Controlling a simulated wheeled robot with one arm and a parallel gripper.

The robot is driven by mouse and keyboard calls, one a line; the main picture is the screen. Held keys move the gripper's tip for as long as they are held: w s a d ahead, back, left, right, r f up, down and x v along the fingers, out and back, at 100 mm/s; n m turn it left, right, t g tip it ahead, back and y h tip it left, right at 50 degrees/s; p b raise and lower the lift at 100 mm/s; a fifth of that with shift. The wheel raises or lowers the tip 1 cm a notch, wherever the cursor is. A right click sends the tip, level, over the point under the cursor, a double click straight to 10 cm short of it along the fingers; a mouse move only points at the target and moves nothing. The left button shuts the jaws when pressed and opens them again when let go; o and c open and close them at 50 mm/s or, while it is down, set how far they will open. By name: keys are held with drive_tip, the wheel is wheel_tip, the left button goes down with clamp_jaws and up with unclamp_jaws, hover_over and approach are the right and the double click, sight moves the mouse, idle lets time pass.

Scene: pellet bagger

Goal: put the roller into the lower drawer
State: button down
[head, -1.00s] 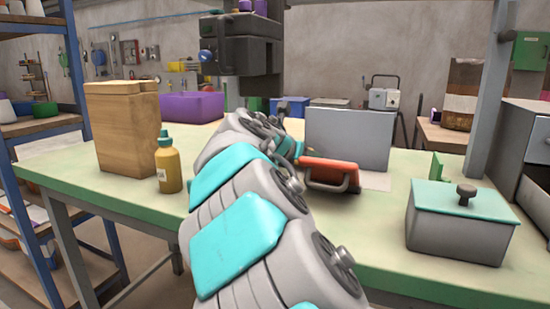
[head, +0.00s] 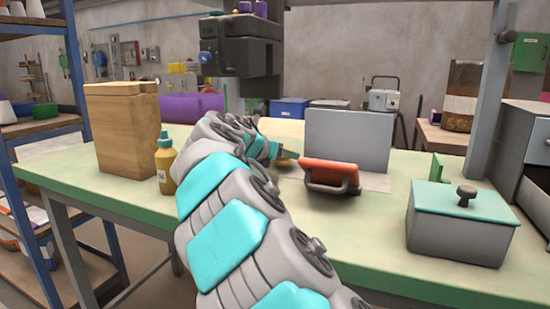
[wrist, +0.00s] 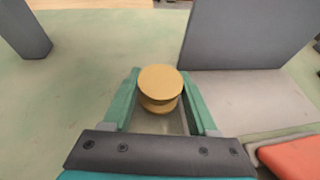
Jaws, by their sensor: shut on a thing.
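The roller (wrist: 160,88) is a tan, spool-like piece with a round top and a narrower waist. In the wrist view it sits between the two green fingers of my gripper (wrist: 161,100), which is shut on it. In the head view my arm hides most of the gripper, and a small yellowish piece (head: 286,161) shows beside it, over the table left of the orange-red object. I cannot tell whether the roller touches the table. I cannot clearly make out the lower drawer; a grey cabinet (head: 535,125) stands at the right edge.
The pale green table (head: 370,240) carries a wooden block (head: 122,130), a yellow bottle (head: 165,165), an upright grey panel (head: 347,138), an orange-red handled object (head: 330,174) and a lidded grey box (head: 460,230). A dark machine head (head: 240,45) hangs above. The table's front middle is clear.

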drive_tip(key=shift+w+a, duration=0.2)
drive_tip(key=shift+a, duration=0.35)
drive_tip(key=shift+w+a, duration=0.2)
drive_tip(key=shift+a, duration=0.3)
drive_tip(key=shift+f, duration=0.65)
drive_tip(key=shift+c, duration=0.9)
unclamp_jaws()
